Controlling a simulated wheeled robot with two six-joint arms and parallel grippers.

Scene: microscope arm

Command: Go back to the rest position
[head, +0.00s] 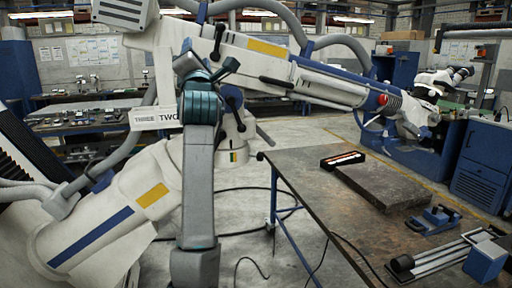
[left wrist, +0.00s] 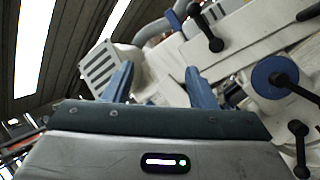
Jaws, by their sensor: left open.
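My left gripper (head: 205,60) is raised in front of the large white microscope arm (head: 290,72), with its fingers pointing up. It is open, and nothing shows between its fingers. In the left wrist view, the two blue fingers of the gripper (left wrist: 158,73) stand apart. The white body of the microscope arm (left wrist: 230,50), with dark knobs, lies behind them. Whether the fingers touch it cannot be told. My right gripper is not in view.
A worn metal table (head: 310,178) stands at the right. It carries a dark slab (head: 382,186), a small black tray (head: 342,161), a blue clamp-like tool (head: 434,220) and a rail-like device (head: 440,262). Cables lie on the floor left of the table. Blue cabinets stand farther back.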

